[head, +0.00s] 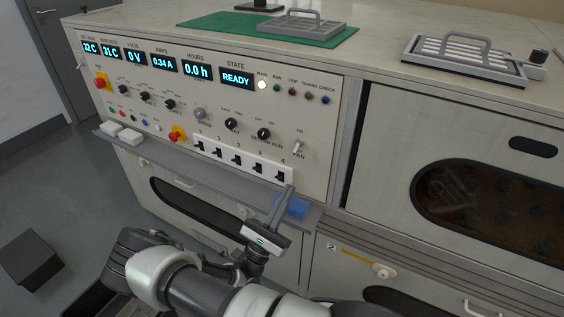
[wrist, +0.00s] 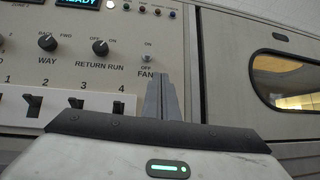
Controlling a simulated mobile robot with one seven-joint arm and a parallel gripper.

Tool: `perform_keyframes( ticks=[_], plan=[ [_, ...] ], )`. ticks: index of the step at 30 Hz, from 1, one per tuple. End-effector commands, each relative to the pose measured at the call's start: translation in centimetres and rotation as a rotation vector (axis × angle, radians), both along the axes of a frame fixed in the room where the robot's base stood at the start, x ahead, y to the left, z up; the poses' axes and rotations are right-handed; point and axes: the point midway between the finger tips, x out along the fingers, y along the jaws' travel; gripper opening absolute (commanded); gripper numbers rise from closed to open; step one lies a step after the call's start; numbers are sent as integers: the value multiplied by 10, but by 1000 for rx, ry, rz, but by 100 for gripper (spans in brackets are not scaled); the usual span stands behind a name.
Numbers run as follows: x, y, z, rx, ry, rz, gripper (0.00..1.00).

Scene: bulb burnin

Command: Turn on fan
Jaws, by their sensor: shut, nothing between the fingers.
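The fan switch (head: 297,147) is a small light toggle at the lower right of the control panel, with FAN printed below it. In the wrist view the switch (wrist: 146,57) sits between an ON mark above and an OFF mark below; I cannot tell which way it leans. My gripper (head: 289,188) is shut and empty in front of the panel, below the switch. In the wrist view my gripper's fingertips (wrist: 160,77) appear just below and slightly right of the switch, covering part of the FAN label. They look apart from the switch.
Numbered rocker switches (head: 238,160) and the RETURN RUN knob (head: 263,134) are left of the fan switch. A grey ledge (head: 185,166) with a blue item (head: 297,207) runs below the panel. The STATE display (head: 236,78) reads READY. An oven door (head: 455,170) is at right.

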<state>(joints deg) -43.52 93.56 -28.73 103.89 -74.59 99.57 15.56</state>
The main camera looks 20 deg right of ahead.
Motion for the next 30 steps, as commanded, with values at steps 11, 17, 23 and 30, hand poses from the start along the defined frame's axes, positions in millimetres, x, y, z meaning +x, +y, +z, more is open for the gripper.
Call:
perform_keyframes(
  ticks=[11,17,23,30],
  plan=[
    [7,11,-15,-72,35,78,0],
    [7,9,-14,-70,34,76,0],
    [17,-4,2,-70,33,74,0],
    [36,-29,32,-68,32,73,0]
  ],
)
